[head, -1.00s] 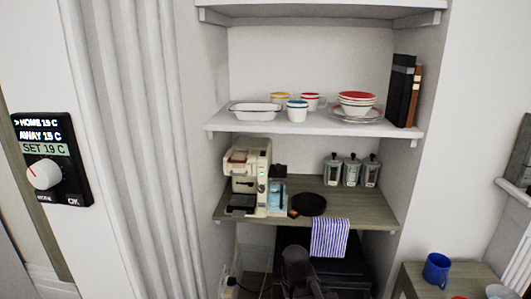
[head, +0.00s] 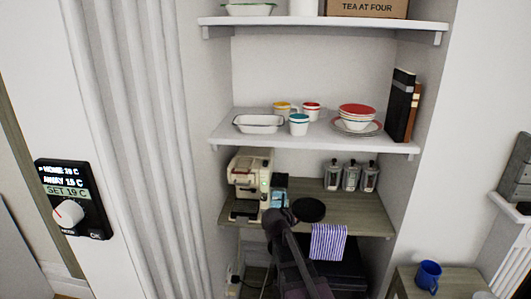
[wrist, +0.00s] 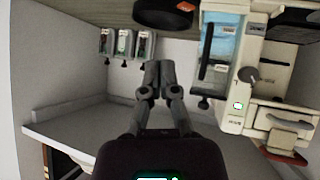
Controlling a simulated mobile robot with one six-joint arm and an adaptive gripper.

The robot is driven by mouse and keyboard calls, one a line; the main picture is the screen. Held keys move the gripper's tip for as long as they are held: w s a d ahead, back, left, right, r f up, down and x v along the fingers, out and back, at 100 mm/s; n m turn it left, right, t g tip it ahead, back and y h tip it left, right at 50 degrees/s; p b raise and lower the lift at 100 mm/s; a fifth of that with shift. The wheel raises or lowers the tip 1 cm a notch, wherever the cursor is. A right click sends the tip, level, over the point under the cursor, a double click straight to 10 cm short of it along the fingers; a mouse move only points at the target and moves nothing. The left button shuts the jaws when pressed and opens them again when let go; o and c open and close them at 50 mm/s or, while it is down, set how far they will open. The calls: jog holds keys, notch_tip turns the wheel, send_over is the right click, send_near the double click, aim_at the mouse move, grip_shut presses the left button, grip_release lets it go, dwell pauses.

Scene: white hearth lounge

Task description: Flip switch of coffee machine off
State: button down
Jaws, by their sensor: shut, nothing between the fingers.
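The cream coffee machine (head: 246,176) stands at the left of the wooden shelf in the head view. In the wrist view, which is upside down, the coffee machine (wrist: 232,122) fills the right side. Its face has a dark round knob (wrist: 249,74) and a lit green light (wrist: 238,105). I cannot tell which control is the switch or its setting. My gripper (wrist: 158,78) is shut and empty, beside the machine and apart from it in the wrist view. In the head view my dark arm reaches up to the shelf's front, just right of the machine.
A black round plate (head: 309,210), several jars (head: 351,176) and a striped towel (head: 328,241) are right of the machine. A white shelf (head: 226,146) with dishes is above. A thermostat (head: 75,200) is on the left wall. A blue mug (head: 428,275) stands lower right.

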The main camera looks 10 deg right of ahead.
jog(key=w+a+r+t+y+p, duration=0.1)
jog(key=w+a+r+t+p, duration=0.2)
jog(key=w+r, duration=0.4)
jog(key=w+a+r+n+t+y+p, duration=0.1)
jog(key=w+a+r+t+p, duration=0.3)
jog(key=r, duration=0.7)
jog(key=w+a+p, duration=0.1)
jog(key=w, duration=0.1)
jog(key=shift+w+a+n+t, duration=0.3)
jog(key=shift+w+a, duration=0.05)
jog(key=shift+a, duration=0.05)
jog(key=shift+d, duration=0.1)
jog(key=b, duration=0.2)
send_over(265, 164)
jog(key=shift+f, duration=1.2)
jog(key=shift+w+f+b, duration=0.1)
jog(key=shift+f+b, duration=1.3)
jog(key=shift+b, duration=0.25)
jog(key=shift+f, duration=0.15)
